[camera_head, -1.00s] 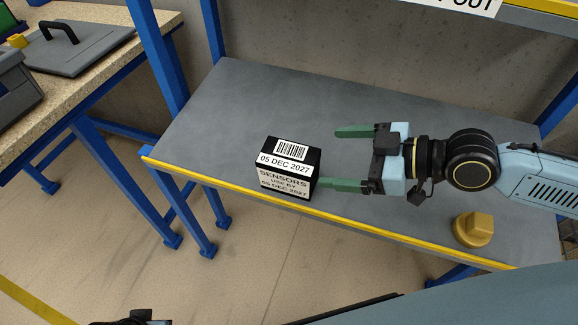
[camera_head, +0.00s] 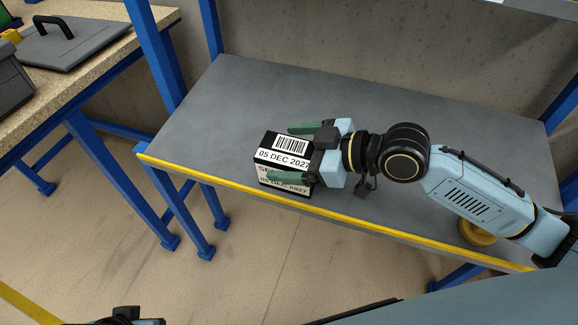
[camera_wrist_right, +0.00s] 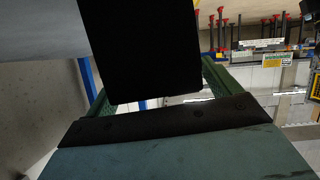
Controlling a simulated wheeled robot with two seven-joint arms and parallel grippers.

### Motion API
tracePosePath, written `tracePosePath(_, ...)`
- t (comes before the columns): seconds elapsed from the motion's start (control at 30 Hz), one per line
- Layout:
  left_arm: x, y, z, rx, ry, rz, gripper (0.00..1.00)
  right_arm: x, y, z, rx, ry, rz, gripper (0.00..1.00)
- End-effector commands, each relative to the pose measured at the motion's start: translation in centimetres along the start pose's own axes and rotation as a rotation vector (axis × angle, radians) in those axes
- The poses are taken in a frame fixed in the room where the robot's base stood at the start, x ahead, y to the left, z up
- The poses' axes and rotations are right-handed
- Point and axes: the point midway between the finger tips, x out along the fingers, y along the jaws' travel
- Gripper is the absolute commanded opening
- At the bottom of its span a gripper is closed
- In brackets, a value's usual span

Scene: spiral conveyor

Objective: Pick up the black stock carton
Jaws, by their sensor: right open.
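The black stock carton (camera_head: 277,151) stands upright on the grey shelf, near its yellow front edge. White labels with a barcode and dates show on its top and front. My right gripper (camera_head: 291,152) is open, with one green finger on the carton's far side and the other across its front face. In the right wrist view the carton (camera_wrist_right: 140,50) is a black block between the green fingers. I cannot tell whether the fingers touch it. Part of a dark gripper (camera_head: 128,315), probably my left one, shows at the bottom edge; its fingers are not visible.
The grey shelf (camera_head: 205,105) has a yellow front edge and blue posts. A yellow knob-like object (camera_head: 477,233) sits at the shelf's right front, partly behind my right arm. A workbench (camera_head: 95,70) with a grey lidded item stands at the left. The shelf behind the carton is clear.

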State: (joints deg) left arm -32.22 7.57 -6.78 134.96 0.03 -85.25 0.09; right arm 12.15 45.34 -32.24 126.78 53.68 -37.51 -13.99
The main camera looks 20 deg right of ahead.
Motion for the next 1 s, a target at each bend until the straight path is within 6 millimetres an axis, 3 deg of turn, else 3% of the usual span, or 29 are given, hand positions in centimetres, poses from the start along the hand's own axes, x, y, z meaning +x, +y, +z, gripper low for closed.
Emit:
tracePosePath(0.37, -0.76, 0.16, -0.02, -0.002, 0.003, 0.003, 0.36, 0.92, 0.02, -0.03, -0.001, -0.001, 0.000, 0.89)
tracePosePath(0.8, -0.73, 0.15, -0.01, -0.002, 0.003, 0.003, 0.36, 0.88, 0.04, -0.10, -0.002, 0.001, 0.000, 0.33)
tracePosePath(1.0, -0.73, 0.15, -0.01, -0.002, 0.003, 0.003, 0.36, 0.88, 0.04, -0.10, -0.002, 0.001, 0.001, 0.33)
